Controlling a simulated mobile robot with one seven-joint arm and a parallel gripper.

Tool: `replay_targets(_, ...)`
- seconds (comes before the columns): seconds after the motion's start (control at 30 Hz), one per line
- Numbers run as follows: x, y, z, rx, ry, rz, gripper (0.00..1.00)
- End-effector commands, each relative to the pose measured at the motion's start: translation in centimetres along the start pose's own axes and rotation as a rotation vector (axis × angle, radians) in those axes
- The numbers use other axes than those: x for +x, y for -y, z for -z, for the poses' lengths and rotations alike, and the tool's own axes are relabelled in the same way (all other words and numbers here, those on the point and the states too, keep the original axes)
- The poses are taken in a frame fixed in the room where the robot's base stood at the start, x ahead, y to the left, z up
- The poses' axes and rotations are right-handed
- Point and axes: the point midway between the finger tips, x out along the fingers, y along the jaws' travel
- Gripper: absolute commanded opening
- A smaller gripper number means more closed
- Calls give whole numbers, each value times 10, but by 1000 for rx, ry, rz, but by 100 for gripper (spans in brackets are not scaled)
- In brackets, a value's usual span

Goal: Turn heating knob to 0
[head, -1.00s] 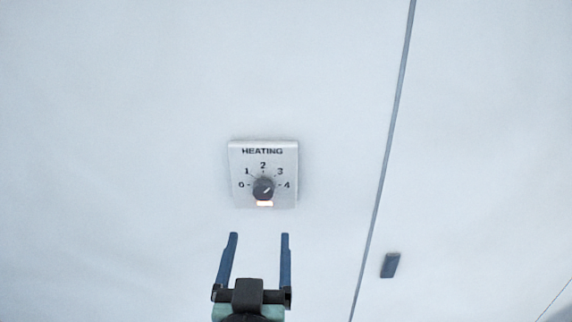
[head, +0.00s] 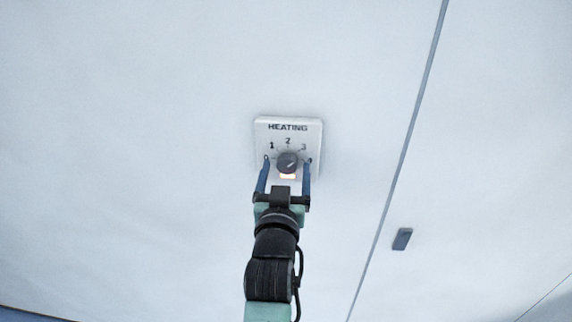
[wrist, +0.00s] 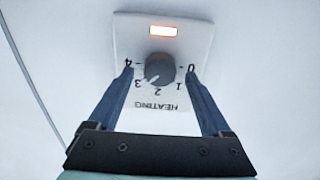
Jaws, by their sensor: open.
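The heating knob (head: 287,162) is a round dark grey dial on a white panel (head: 262,136) labelled HEATING, with numbers 0 to 4. Its pale pointer aims roughly at 3, up and right in the head view. The wrist view shows the knob (wrist: 160,67) and panel (wrist: 194,30) upside down. My gripper (head: 287,160) is open, with one blue finger on each side of the knob and a visible gap to it. The same gripper (wrist: 159,71) in the wrist view has its fingertips over the panel near the 4 and the 0.
A lit orange-red indicator (head: 287,176) is on the panel below the knob. The panel is on a plain white wall (head: 130,120). A thin dark seam (head: 405,150) and a small grey block (head: 402,239) are to the right. The wall around the panel is clear.

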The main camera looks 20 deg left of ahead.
Motion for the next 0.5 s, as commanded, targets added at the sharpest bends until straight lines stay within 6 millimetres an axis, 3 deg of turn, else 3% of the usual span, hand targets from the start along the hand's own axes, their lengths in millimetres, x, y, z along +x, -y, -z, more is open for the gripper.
replay_targets(0.4, 6, 0, 0, 0, -1, 0, 83)
replay_targets(0.5, 6, 0, 0, 0, 0, 0, 65)
